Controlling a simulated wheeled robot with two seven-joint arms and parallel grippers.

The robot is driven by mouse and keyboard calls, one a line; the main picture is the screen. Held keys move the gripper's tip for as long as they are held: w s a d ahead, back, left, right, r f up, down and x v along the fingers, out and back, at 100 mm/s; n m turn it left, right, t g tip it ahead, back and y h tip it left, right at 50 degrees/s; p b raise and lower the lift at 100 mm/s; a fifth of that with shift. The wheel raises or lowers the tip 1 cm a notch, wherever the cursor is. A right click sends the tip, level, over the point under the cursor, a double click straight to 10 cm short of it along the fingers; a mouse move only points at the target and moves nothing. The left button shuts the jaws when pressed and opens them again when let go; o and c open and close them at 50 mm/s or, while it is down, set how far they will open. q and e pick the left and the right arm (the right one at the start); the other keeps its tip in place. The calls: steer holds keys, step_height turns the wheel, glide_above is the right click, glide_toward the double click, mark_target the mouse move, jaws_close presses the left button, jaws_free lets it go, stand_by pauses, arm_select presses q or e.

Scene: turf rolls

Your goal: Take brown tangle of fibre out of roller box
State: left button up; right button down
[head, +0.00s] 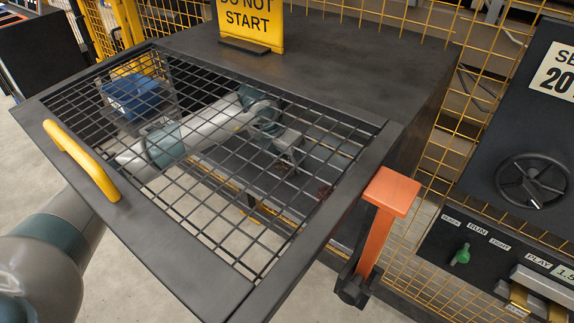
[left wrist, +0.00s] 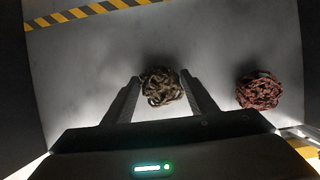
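The brown tangle of fibre (left wrist: 162,87) lies on the pale floor of the roller box, between the tips of my left gripper (left wrist: 161,82) in the left wrist view. The fingers are apart, one on each side of it; I see no clear grip on it. In the head view my left arm reaches under the mesh lid (head: 150,248) of the box, and the left gripper (head: 290,158) shows through the mesh. The brown tangle is hard to make out there. My right gripper is not in view.
A red-brown tangle (left wrist: 260,91) lies to the right of the brown one. The lid has a yellow handle (head: 82,160). An orange-topped post (head: 378,225) stands at its right corner. A yellow sign (head: 250,22) stands on top. A control panel (head: 500,225) is at right.

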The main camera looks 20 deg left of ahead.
arm_select(q)
steer(key=shift+r, duration=0.15)
